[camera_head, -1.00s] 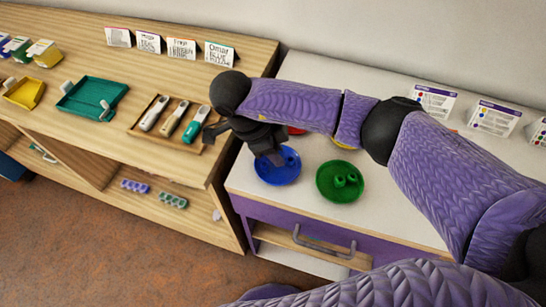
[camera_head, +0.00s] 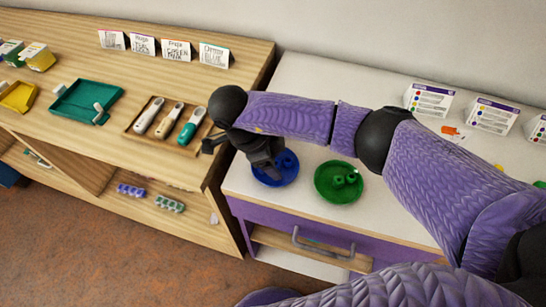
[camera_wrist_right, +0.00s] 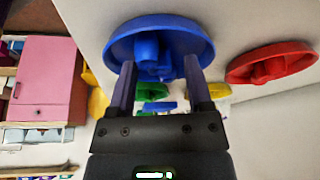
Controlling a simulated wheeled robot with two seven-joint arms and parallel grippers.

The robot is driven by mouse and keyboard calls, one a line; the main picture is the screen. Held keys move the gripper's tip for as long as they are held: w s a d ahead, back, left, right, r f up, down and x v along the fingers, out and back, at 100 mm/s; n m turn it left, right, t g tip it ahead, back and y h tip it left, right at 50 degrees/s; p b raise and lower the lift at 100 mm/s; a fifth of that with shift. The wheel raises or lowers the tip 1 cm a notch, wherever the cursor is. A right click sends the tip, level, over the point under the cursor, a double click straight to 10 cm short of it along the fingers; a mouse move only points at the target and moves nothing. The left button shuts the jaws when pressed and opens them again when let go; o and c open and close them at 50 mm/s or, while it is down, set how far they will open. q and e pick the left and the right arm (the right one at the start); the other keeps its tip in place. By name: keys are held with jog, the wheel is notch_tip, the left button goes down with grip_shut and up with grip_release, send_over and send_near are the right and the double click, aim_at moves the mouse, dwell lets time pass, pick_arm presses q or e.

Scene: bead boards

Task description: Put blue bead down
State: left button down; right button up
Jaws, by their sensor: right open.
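The blue dish (camera_head: 290,174) stands on the white tabletop, partly covered by my right gripper (camera_head: 268,172). In the right wrist view the blue dish (camera_wrist_right: 190,32) holds blue beads (camera_wrist_right: 147,47); their number is unclear. My right gripper (camera_wrist_right: 160,72) is open, its two fingers apart at the dish with blue beads between or just beyond them. Whether a finger touches a bead cannot be told. My left gripper is not in view.
A green dish (camera_head: 325,190) with green beads (camera_head: 348,178) stands right of the blue one. A red dish (camera_wrist_right: 270,65) shows in the wrist view. Cards (camera_head: 430,99) stand at the back.

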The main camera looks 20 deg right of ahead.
jog(key=p+v, duration=0.3)
jog(key=v, duration=0.9)
jog(key=shift+r, duration=0.25)
